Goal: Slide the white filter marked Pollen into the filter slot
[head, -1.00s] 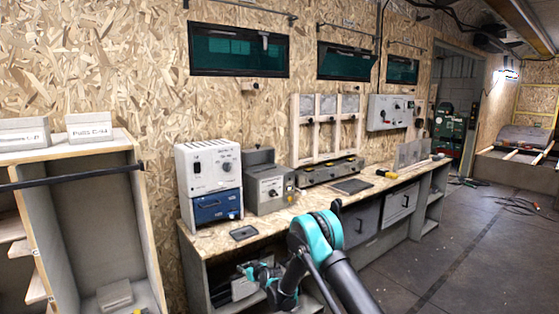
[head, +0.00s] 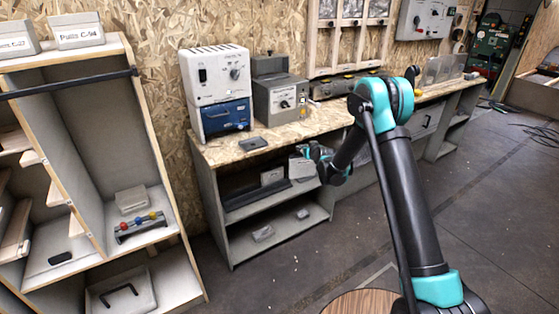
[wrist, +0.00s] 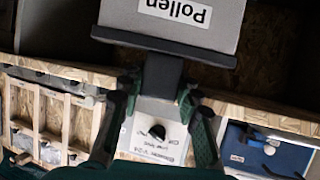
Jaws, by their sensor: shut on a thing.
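The white filter marked Pollen (wrist: 180,18) shows at the top of the wrist view, its label upside down, with a dark edge and a dark grip tab. My gripper (wrist: 172,98) is shut on that tab. In the head view my gripper (head: 320,166) is in front of the bench's open shelf, below the worktop. A pale block (head: 300,167) beside its fingers appears to be the filter; its label is not readable there. I cannot pick out the filter slot with certainty in either view.
On the bench (head: 325,122) stand a white unit (head: 215,75) with a blue drawer and a grey unit (head: 278,97) with a knob. Smaller blocks lie on the shelves below. A wooden rack (head: 130,125) stands at left. The floor (head: 275,275) in front is clear.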

